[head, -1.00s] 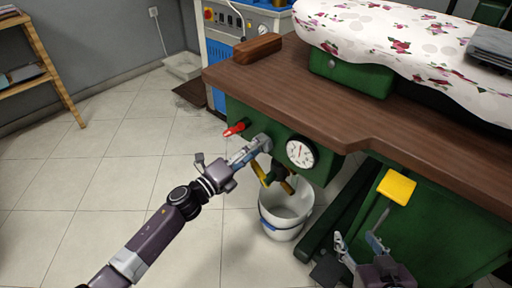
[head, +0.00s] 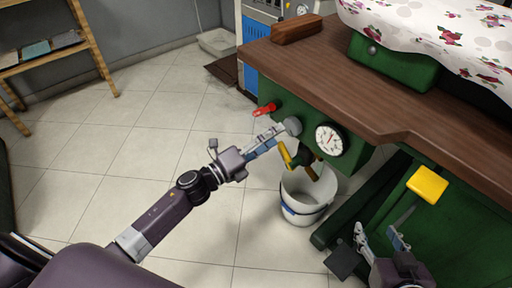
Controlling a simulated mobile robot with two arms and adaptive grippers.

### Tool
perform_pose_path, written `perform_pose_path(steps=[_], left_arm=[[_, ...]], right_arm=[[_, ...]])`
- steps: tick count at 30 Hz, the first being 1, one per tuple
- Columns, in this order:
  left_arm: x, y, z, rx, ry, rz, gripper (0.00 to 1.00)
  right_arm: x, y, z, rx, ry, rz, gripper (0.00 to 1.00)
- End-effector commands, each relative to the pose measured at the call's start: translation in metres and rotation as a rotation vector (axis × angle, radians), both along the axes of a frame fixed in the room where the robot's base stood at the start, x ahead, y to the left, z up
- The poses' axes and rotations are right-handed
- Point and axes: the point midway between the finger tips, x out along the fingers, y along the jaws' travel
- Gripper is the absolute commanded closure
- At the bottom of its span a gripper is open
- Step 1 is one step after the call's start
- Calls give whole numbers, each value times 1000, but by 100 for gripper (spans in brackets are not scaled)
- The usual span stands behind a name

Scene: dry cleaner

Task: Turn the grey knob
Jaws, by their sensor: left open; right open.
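The grey knob (head: 293,126) is on the green front panel under the wooden top, between a red lever and a white gauge. My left gripper (head: 277,136) is open, with its fingertips right at the knob; I cannot tell whether they touch it. Part of the knob's near side is hidden by the fingers. My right gripper (head: 380,238) is open and empty at the lower right, in front of the green machine and well apart from the knob.
The red lever (head: 265,109) is left of the knob and the gauge (head: 329,139) is right of it. A yellow-handled valve (head: 286,155) hangs below, above a white bucket (head: 306,196). A yellow pedal (head: 427,184) is near my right gripper. Tiled floor (head: 120,170) is free at left.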

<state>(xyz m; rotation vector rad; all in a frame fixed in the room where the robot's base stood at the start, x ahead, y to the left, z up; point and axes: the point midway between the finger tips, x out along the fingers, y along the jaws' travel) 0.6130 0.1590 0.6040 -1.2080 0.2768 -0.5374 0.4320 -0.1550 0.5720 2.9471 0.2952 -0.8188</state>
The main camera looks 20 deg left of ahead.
Motion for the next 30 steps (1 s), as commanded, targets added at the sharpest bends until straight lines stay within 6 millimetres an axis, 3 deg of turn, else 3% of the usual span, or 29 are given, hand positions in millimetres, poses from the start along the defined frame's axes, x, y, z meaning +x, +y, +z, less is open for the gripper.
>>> perform_pose_path(steps=[6, 12, 30], left_arm=[[-35, 22, -5, 0, 2, 0, 40], [-55, 34, -6, 1, 1, -1, 40], [-61, 38, -6, 1, 0, -1, 40]], right_arm=[[0, 0, 0, 0, 1, 0, 53], [0, 0, 0, 0, 1, 0, 53], [0, 0, 0, -1, 1, -1, 53]])
